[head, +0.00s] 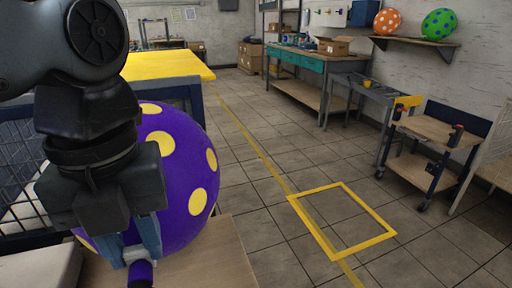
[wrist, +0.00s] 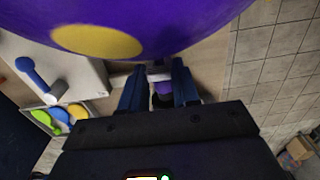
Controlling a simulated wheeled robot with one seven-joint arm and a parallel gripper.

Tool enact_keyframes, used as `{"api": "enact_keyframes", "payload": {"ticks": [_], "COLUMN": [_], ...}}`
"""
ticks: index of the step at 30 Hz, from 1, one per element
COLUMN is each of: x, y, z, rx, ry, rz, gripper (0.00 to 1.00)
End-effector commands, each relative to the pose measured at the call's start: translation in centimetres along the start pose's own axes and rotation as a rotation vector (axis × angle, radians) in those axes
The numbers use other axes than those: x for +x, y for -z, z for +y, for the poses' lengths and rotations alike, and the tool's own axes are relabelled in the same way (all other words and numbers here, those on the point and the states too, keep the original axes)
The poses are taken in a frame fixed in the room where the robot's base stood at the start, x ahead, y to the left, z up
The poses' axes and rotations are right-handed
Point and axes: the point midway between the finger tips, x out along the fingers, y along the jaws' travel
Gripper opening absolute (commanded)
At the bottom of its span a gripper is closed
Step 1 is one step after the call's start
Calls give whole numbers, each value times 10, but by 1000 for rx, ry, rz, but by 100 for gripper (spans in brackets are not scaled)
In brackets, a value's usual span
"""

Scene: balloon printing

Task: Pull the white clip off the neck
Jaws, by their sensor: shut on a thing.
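A purple balloon with yellow spots (head: 180,190) sits at the left in the head view, partly hidden behind my arm. It also fills the top of the wrist view (wrist: 200,22). The white clip (head: 134,254) is around the purple neck (head: 140,272) below the balloon. My gripper (head: 140,250) has a blue finger on each side of the clip and is shut on it. In the wrist view the clip (wrist: 160,74) shows as a pale bar between the fingertips, close under the balloon.
The balloon is over a wooden bench top (head: 215,262). In the wrist view a tray with green, yellow and blue pieces (wrist: 62,118) lies at the left, near a blue paddle-shaped thing (wrist: 36,76). A wooden-topped cart (head: 440,132) stands at the right; the tiled floor between is clear.

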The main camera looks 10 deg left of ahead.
Motion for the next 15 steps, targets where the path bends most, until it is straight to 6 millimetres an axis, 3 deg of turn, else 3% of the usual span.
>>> {"api": "enact_keyframes", "payload": {"ticks": [4,15], "x": [0,-5], "y": [0,0], "z": [0,0], "rx": [0,0], "ry": [0,0], "rz": [0,0], "gripper": [6,5]}}
